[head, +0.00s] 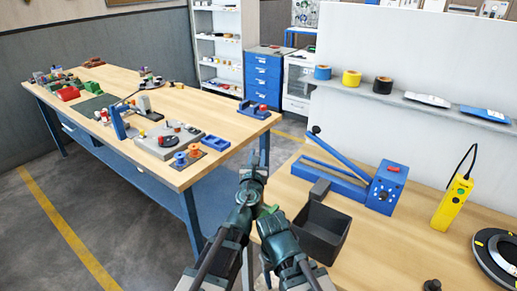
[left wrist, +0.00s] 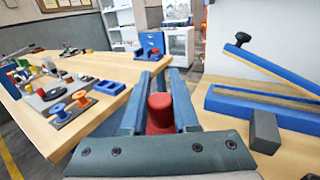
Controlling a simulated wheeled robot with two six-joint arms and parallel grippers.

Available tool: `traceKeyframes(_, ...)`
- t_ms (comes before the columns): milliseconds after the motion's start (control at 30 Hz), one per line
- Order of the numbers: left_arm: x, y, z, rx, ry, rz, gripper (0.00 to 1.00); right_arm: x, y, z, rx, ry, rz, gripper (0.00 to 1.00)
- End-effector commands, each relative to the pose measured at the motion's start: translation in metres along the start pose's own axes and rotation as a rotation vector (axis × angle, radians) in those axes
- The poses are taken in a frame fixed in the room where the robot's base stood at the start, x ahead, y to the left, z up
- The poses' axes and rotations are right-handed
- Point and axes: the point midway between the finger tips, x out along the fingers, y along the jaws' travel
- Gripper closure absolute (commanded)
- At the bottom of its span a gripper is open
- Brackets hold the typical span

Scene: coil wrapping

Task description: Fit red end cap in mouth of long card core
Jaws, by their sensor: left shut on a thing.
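A red end cap (left wrist: 160,108) sits between the two fingers of my left gripper (left wrist: 158,92) in the left wrist view. The fingers are shut on it, one on each side. In the head view my left gripper (head: 252,178) is over the gap between the two benches, and I cannot make out the cap there. My right arm reaches up beside the left one in the head view, and its fingers cannot be told apart from the dark arm parts. I cannot make out a long card core in either view.
A dark open bin (head: 318,232) and a blue lever tool (head: 345,180) stand on the right bench. A yellow device (head: 452,203) stands farther right. The left bench (head: 215,110) holds several small parts, with orange and blue spools near its corner.

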Motion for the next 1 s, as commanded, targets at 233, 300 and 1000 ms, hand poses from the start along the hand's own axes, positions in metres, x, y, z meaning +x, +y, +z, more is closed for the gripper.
traceKeyframes(233, 0.0, 0.0, -0.001, -0.009, 0.0, 0.0, 1.0, 0.001, 0.0, 0.0, 0.0, 0.0, 0.0, 0.41)
traceKeyframes(300, 0.0, 0.0, -0.002, -0.018, 0.0, 0.0, 1.0, 0.002, 0.0, 0.0, 0.0, 0.0, 0.0, 0.41)
traceKeyframes(1000, 0.0, -0.001, -0.055, -0.017, 0.0, 0.0, 1.0, 0.055, -0.005, -0.003, 0.0, 0.0, 0.0, 0.41)
